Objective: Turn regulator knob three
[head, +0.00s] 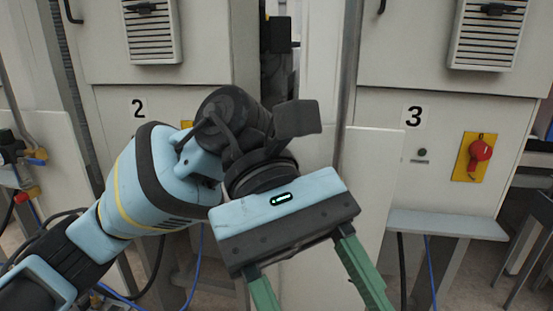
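A red knob (480,150) sits on a yellow plate (465,171) on the grey panel marked with a black 3 (414,117). It is at the right of the head view and fully visible. My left gripper (318,288) is at the bottom middle, left of and lower in the picture than the knob. Its two green fingers are spread apart with nothing seen between them. Their tips run toward the bottom edge, the right one partly cut off. The gripper is apart from the knob. My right gripper is not in view.
A small dark round fitting (421,152) is left of the knob. A grey ledge (447,224) juts out below the panel. The panel marked 2 (138,108) is partly hidden by my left arm. A dark metal frame (530,235) stands at the right edge.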

